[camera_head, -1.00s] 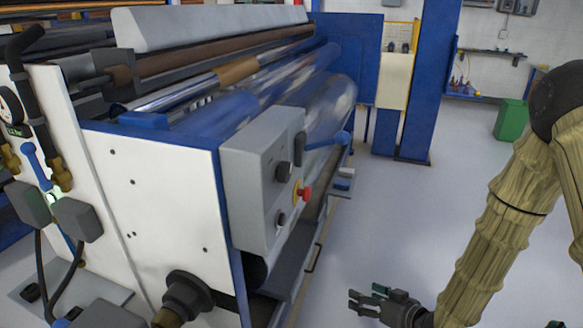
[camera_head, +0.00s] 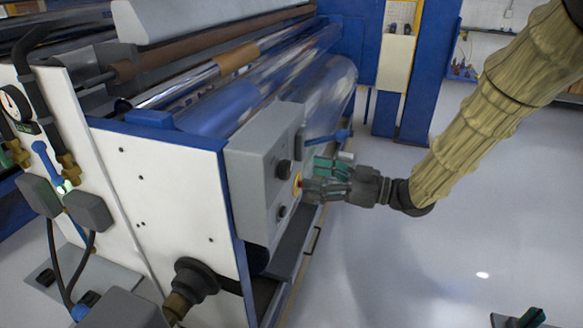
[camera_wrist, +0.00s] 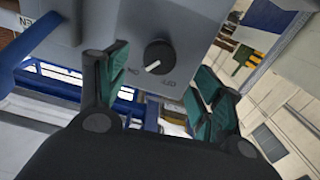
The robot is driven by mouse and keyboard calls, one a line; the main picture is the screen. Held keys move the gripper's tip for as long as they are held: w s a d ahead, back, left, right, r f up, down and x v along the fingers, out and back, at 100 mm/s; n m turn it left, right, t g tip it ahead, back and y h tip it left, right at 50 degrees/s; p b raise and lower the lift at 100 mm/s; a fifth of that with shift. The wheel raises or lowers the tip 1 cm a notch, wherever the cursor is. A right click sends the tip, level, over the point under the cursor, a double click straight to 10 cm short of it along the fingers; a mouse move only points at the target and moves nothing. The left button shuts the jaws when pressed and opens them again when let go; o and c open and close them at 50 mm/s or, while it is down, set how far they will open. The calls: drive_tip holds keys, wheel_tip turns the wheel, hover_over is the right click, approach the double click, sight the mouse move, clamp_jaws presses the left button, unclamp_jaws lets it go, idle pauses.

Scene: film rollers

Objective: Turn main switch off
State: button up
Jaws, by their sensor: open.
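The grey control box (camera_head: 254,185) on the machine's end carries an upper black knob (camera_head: 284,169), a lower black knob (camera_head: 282,212) and a red button, mostly hidden behind my gripper. My gripper (camera_head: 316,180) is open and empty, close in front of the box's right face. In the wrist view a round black knob (camera_wrist: 158,55) with a white pointer sits between and beyond the open fingers (camera_wrist: 158,85). I cannot tell which head-view knob this is.
A blue lever (camera_head: 328,137) sticks out from the machine just above my gripper. Large rollers (camera_head: 330,88) lie behind the box. A blue post (camera_head: 425,75) stands beyond.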

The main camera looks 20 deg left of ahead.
sight(290, 172)
drive_tip(key=a+p, duration=0.2)
drive_tip(key=a, duration=0.4)
drive_tip(key=shift+w+a, duration=0.1)
drive_tip(key=shift+a, duration=0.15)
drive_tip(key=c, duration=1)
